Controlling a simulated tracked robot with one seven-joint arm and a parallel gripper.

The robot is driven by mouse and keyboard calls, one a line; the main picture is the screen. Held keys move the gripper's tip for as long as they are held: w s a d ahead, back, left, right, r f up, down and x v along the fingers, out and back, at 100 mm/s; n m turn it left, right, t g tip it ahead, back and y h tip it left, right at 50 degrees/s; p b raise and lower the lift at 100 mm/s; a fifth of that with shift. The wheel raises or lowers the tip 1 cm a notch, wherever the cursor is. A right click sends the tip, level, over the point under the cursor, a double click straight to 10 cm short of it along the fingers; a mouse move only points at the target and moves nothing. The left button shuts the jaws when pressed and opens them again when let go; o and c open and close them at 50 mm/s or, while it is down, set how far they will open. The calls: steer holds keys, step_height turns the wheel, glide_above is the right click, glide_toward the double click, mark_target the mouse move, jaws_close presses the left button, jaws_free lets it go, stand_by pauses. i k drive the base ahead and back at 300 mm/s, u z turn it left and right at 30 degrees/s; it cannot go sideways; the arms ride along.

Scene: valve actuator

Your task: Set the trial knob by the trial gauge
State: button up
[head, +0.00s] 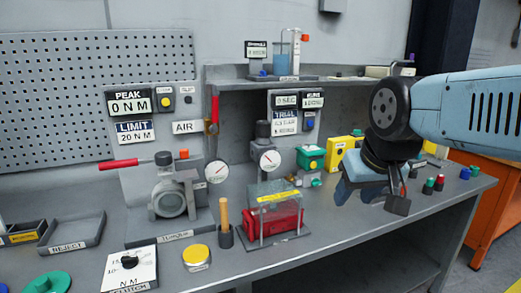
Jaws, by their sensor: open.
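A panel lettered TRIAL (285,119) stands on the bench, right of centre. A round white gauge (270,160) with a red needle is below it, and its scale is too small to read. No knob is legibly labelled as the trial knob. A green box (310,157) with small fittings under it stands just right of the gauge. My gripper (374,196) hangs over the right part of the bench, right of the gauge and apart from it. It is open, and nothing shows between its fingers.
A red actuator under a clear cover (268,212) stands in front of the gauge. A second gauge (216,172) and a grey housing with a red handle (170,198) are left. A yellow box (341,152) is behind my gripper. Several small coloured caps stand at the right.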

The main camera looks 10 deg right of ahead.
mark_target(263, 129)
steer(key=u, duration=0.65)
steer(key=k, duration=0.9)
steer(key=z, duration=0.6)
steer(key=i, duration=1.3)
steer(key=u, duration=0.1)
